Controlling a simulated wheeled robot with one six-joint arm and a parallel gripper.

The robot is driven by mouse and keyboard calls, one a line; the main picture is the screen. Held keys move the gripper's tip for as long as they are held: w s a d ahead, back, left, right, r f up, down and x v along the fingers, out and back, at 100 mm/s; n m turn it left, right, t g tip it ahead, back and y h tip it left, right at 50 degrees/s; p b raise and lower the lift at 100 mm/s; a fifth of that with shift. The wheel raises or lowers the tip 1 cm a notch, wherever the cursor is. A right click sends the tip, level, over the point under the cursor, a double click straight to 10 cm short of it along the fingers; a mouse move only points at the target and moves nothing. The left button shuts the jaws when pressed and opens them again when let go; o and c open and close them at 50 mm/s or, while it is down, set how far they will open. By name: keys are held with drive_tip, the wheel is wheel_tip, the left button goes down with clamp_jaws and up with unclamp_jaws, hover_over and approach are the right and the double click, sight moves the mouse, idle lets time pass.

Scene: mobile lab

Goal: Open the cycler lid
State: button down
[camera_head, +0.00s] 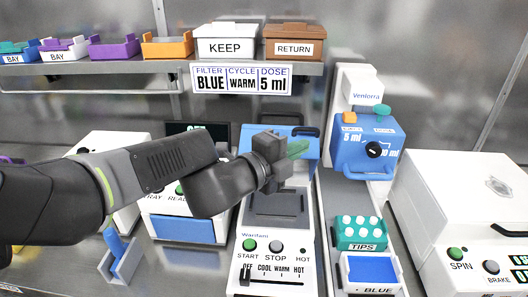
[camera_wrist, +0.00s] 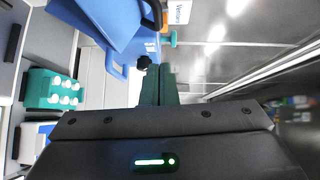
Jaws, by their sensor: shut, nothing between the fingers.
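The cycler (camera_head: 276,247) is a white machine with START and STOP buttons and a slider marked OFF, COOL, WARM and HOT. Its blue lid (camera_head: 309,147) stands raised at the back, its dark handle (camera_head: 306,131) near the top edge. The dark grey top (camera_head: 280,204) of the cycler lies uncovered in front of it. My gripper (camera_head: 297,150) is in front of the lid and hides part of it. Its green fingers (camera_wrist: 158,86) are closed together and empty. A blue panel, seemingly the lid (camera_wrist: 98,22), shows at upper left in the wrist view; contact is unclear.
A blue Ventorra dispenser (camera_head: 365,152) stands to the right, with a teal tips rack (camera_head: 361,238) and a BLUE tray (camera_head: 371,287) before it. A white spinner (camera_head: 455,200) is far right. A shelf (camera_head: 130,68) with bins runs above.

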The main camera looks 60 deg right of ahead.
sight(315, 131)
drive_tip(key=shift+w+d+f+p, duration=0.1)
drive_tip(key=shift+w+d+p, duration=0.05)
drive_tip(key=shift+d, duration=0.8)
drive_tip(key=shift+w+d+f+p, duration=0.1)
drive_tip(key=shift+w+d, duration=0.05)
drive_tip(key=shift+d, duration=0.8)
drive_tip(key=shift+w+d+f+p, duration=0.1)
drive_tip(key=shift+w+d+p, duration=0.05)
drive_tip(key=shift+d, duration=0.8)
drive_tip(key=shift+r, duration=0.1)
